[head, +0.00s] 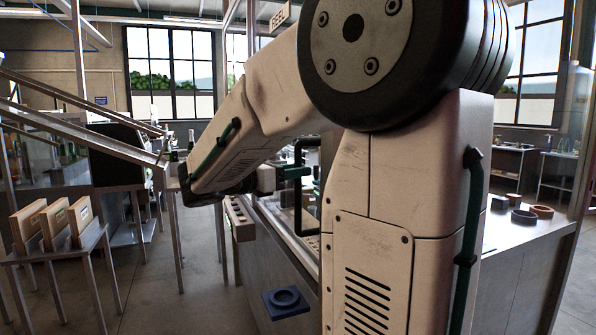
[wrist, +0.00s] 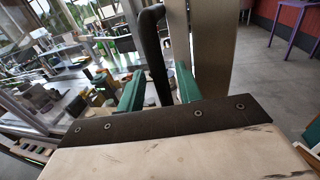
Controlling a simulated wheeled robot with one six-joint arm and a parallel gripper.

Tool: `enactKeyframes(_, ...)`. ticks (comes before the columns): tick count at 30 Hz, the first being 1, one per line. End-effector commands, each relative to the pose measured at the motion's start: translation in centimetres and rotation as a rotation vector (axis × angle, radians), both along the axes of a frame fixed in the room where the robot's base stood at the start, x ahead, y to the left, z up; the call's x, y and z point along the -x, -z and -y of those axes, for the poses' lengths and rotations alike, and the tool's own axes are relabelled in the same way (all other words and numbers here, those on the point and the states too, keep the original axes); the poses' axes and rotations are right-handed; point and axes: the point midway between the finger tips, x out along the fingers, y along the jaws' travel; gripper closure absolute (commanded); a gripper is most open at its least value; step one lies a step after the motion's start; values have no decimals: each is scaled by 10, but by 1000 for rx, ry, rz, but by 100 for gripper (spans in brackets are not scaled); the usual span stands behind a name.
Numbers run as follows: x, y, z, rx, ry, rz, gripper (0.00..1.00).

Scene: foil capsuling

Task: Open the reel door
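A black bar handle (head: 298,200) stands upright on the machine's front in the head view, partly behind my arm. I take it to be the reel door's handle. It also shows in the wrist view (wrist: 153,50), curving at its top. My gripper (head: 293,172) has its green fingers at the handle's height. In the wrist view my gripper (wrist: 161,88) is open, with one finger on each side of the bar and narrow gaps beside it. A metal upright (wrist: 212,45) stands right of the handle. Most of the door is hidden by my arm, so I cannot tell whether it is ajar.
A control panel with buttons (head: 240,220) sits left of the handle. A stand with wooden boxes (head: 55,224) is at left. Open floor (head: 180,285) lies between. Rings (head: 541,211) sit on the right-hand counter.

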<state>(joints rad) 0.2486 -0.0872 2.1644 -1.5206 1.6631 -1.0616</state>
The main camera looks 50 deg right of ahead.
Motion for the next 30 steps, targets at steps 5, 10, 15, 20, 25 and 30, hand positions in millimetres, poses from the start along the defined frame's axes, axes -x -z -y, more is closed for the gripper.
enactKeyframes(5,5,0,12,0,1,0,65)
enactKeyframes(10,5,0,13,-1,0,0,65)
enactKeyframes(15,5,0,12,-1,0,0,90)
enactKeyframes(20,5,0,12,-1,0,1,100)
enactKeyframes(25,1,0,15,-1,0,0,100)
enactKeyframes(30,-15,0,27,0,-2,0,100)
